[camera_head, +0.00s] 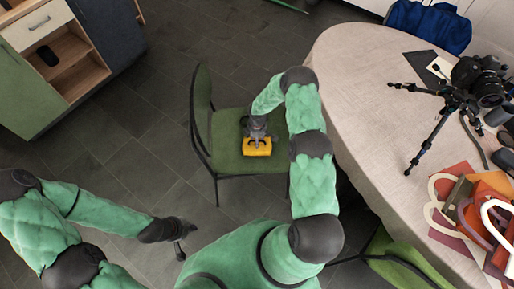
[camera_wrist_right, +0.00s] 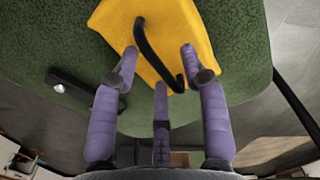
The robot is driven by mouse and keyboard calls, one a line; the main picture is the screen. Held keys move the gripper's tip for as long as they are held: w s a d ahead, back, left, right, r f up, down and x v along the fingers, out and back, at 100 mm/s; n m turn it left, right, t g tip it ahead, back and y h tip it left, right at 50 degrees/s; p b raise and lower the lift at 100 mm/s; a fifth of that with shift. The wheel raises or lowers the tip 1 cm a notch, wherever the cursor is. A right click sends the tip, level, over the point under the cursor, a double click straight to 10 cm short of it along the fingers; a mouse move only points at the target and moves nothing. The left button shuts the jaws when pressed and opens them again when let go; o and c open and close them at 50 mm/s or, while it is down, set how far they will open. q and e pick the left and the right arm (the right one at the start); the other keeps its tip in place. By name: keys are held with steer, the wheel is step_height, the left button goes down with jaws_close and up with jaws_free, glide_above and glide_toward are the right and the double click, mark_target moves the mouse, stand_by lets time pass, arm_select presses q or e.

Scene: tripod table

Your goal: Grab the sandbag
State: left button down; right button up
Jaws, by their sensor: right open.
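The sandbag is a yellow bag (camera_head: 257,147) with a black strap handle, lying on the green seat of a chair (camera_head: 226,130). In the right wrist view the sandbag (camera_wrist_right: 178,28) fills the top middle, and its handle curves down between my fingers. My right gripper (camera_wrist_right: 158,58) is open, with its purple fingers spread at the near part of the bag around the handle. Whether a finger touches the bag is unclear. In the head view this gripper is over the bag and partly covers it. My left gripper (camera_head: 183,243) is empty and looks open, low over the floor.
A round table with a pale cloth (camera_head: 350,75) stands right of the chair, bearing a camera tripod (camera_head: 440,115) and several coloured bags (camera_head: 475,215). Another green chair (camera_head: 395,255) is at the lower right. A cabinet (camera_head: 60,60) is at upper left. Floor left of the chair is clear.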

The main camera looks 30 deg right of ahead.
steer(key=shift+f, duration=0.55)
jaws_close()
steer(key=shift+r, duration=0.1)
